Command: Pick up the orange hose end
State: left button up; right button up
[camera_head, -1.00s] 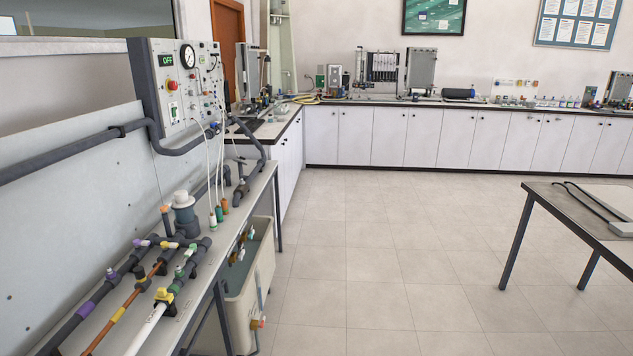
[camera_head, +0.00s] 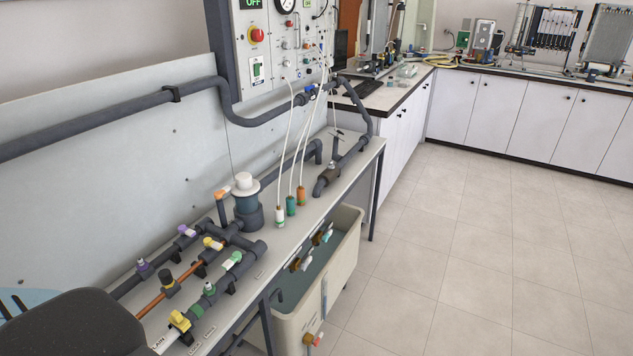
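The orange hose end (camera_head: 301,195) is a short orange piece at the lower end of a thin white hose. It hangs from the control panel to the bench top, the rightmost of three hose ends. The green hose end (camera_head: 291,205) is just left of it, and the white hose end (camera_head: 280,216) is further left and nearer. The three stand upright and close together, right of the grey pot with a white cap (camera_head: 246,196). A dark rounded part, probably of my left arm, covers the lower left corner. Neither gripper is in view.
The bench (camera_head: 345,165) carries grey pipes and several coloured valves at its front left. The control panel (camera_head: 270,50) and a thick grey pipe (camera_head: 120,115) stand behind. A beige water tank (camera_head: 345,245) sits below the bench's right edge. The floor (camera_head: 470,270) at right is clear.

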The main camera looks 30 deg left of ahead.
aim_at(299, 191)
jog(key=i+u, duration=0.2)
jog(key=i, duration=0.2)
jog(key=i+l+u, duration=0.15)
jog(key=i, duration=0.25)
jog(key=i+l+u, duration=0.2)
jog(key=i, duration=0.2)
jog(key=i+l+u, duration=0.2)
jog(key=i+u, duration=0.25)
jog(key=i+l+u, duration=0.25)
jog(key=u, duration=0.25)
jog(key=i+l+u, duration=0.2)
jog(key=l+u, duration=0.25)
jog(key=i+l+u, duration=0.15)
jog(key=l+u, duration=0.8)
jog(key=l, duration=0.15)
jog(key=i+l, duration=0.05)
